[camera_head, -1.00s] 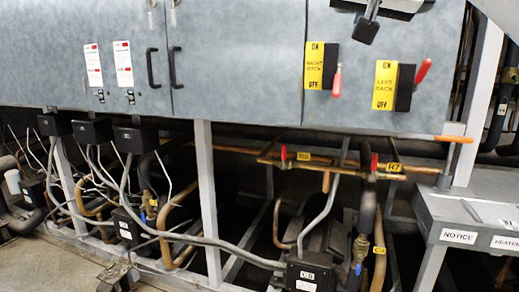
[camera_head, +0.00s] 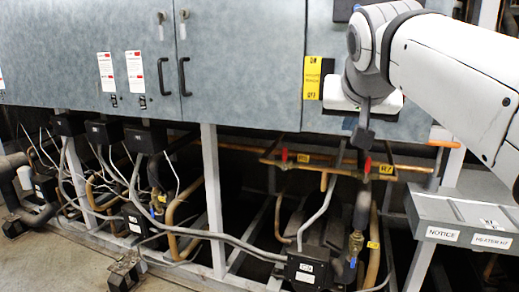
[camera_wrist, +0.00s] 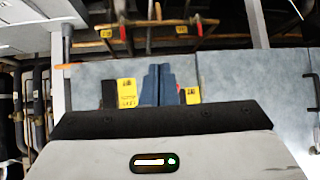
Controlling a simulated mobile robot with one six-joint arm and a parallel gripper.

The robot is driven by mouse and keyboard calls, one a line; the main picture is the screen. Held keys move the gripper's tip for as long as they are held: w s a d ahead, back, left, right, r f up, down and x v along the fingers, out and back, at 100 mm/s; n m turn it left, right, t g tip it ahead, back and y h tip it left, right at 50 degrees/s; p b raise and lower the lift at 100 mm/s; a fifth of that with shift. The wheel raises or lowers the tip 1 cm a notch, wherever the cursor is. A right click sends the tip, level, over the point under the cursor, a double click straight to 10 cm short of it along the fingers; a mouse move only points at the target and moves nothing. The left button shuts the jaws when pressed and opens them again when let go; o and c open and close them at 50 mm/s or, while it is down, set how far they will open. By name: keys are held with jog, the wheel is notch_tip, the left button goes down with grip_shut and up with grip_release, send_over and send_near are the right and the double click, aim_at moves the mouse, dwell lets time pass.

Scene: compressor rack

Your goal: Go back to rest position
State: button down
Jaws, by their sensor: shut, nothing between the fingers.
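My gripper (camera_head: 363,138) hangs in front of the blue-grey cabinet's lower edge in the head view, with my white arm reaching in from the upper right. In the wrist view its two dark blue fingers (camera_wrist: 158,85) are together and hold nothing. A yellow switch label (camera_head: 313,77) shows left of my wrist in the head view. My arm hides the other switch label and both red switch handles there. Two yellow labels show in the wrist view, one left of the fingers (camera_wrist: 127,92) and one right (camera_wrist: 192,96).
Copper pipes with red valve handles (camera_head: 284,155) run below the cabinet (camera_head: 240,60). Black boxes and cables (camera_head: 143,139) fill the lower left. A grey box with a NOTICE label (camera_head: 441,234) stands at the lower right. An orange handle (camera_head: 443,144) sticks out at the cabinet's lower right corner.

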jog(key=s+f+n+g+y+p, duration=0.1)
jog(key=s+f+g+p, duration=0.2)
jog(key=s+f, duration=0.4)
jog(key=s+a+f+n+g+p, duration=0.1)
jog(key=s+f+g+p, duration=0.3)
jog(key=f, duration=1.3)
jog(key=s+p, duration=0.2)
jog(key=s, duration=0.2)
jog(key=shift+s+a+y, duration=0.15)
jog(key=shift+s+y, duration=0.15)
jog(key=shift+y, duration=0.1)
jog(key=shift+s, duration=0.1)
